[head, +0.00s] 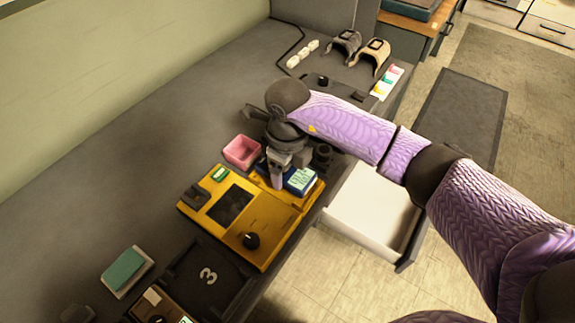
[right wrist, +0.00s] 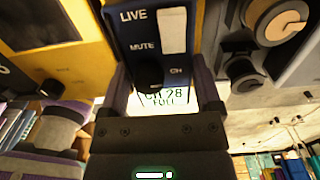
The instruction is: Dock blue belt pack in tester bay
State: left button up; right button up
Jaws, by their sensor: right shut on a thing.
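The blue belt pack (head: 301,180) is in my right gripper (head: 282,178), at the far right end of the yellow tester (head: 232,204). In the right wrist view the pack (right wrist: 146,30) shows LIVE, MUTE and CH markings, a knob and a lit screen reading CH 28 FULL. The right gripper's fingers (right wrist: 165,98) are shut on it, one on each side. The tester has a dark screen, a green display and a black knob. The gripper and pack hide that end of the tester, so I cannot tell whether the pack is seated. My left gripper is not in view.
A pink bin (head: 242,151) stands close behind the tester. A dark tray marked 3 (head: 205,279) lies in front of it. An open white drawer (head: 372,212) juts out below the counter's right edge. Two headset-like stands (head: 372,58) are at the back.

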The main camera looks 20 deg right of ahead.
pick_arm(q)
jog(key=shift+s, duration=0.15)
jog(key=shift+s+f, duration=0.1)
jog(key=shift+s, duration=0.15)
pick_arm(e)
jog(key=shift+f, duration=0.2)
pick_arm(q)
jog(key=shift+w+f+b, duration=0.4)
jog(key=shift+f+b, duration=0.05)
jog(key=shift+b, duration=0.1)
pick_arm(e)
jog(key=shift+f, duration=0.65)
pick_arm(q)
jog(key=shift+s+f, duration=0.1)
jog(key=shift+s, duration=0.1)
pick_arm(e)
jog(key=shift+f, duration=0.2)
jog(key=shift+f, duration=0.1)
jog(key=o, duration=1.2)
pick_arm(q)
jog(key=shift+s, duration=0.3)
